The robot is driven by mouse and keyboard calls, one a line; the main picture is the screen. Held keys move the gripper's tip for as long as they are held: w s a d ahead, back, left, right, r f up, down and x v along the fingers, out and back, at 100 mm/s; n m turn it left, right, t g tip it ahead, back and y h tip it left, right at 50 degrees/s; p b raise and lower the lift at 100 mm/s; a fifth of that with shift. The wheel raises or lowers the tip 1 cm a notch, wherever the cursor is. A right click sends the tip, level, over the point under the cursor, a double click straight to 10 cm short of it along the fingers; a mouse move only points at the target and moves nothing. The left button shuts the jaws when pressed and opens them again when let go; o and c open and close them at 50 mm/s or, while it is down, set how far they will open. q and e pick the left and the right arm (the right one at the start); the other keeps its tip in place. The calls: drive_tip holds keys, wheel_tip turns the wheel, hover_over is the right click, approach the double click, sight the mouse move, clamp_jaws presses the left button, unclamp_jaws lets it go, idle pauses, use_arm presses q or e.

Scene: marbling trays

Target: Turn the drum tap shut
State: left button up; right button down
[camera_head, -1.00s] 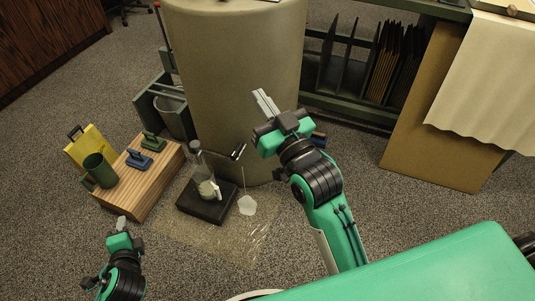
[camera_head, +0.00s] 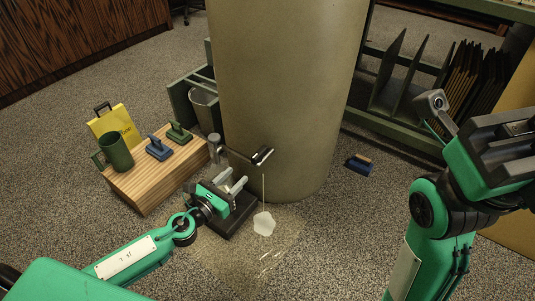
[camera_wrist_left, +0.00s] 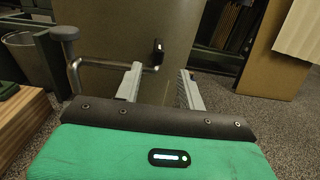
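The drum (camera_head: 285,90) is a large beige cylinder at the centre of the head view. Its tap (camera_head: 262,156) has a black end on a bent metal pipe low on the drum's front. A thin pale stream hangs below the tap, above a pale puddle (camera_head: 264,224). In the left wrist view the black tap end (camera_wrist_left: 158,48) shows beyond and above the fingers. My left gripper (camera_head: 232,181) is open and empty, just left of and below the tap, apart from it. My right gripper (camera_head: 465,117) is far right, away from the tap; its finger gap is unclear.
A black base (camera_head: 235,217) lies under my left gripper, partly hidden. A wooden block (camera_head: 150,186) at left bears a green mug (camera_head: 116,152) and handled tools. A rack (camera_head: 402,105) stands behind.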

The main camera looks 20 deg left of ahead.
sight(260, 152)
use_arm(q)
drive_tip(key=b+x, duration=0.2)
drive_tip(key=x, duration=1.1)
clamp_jaws()
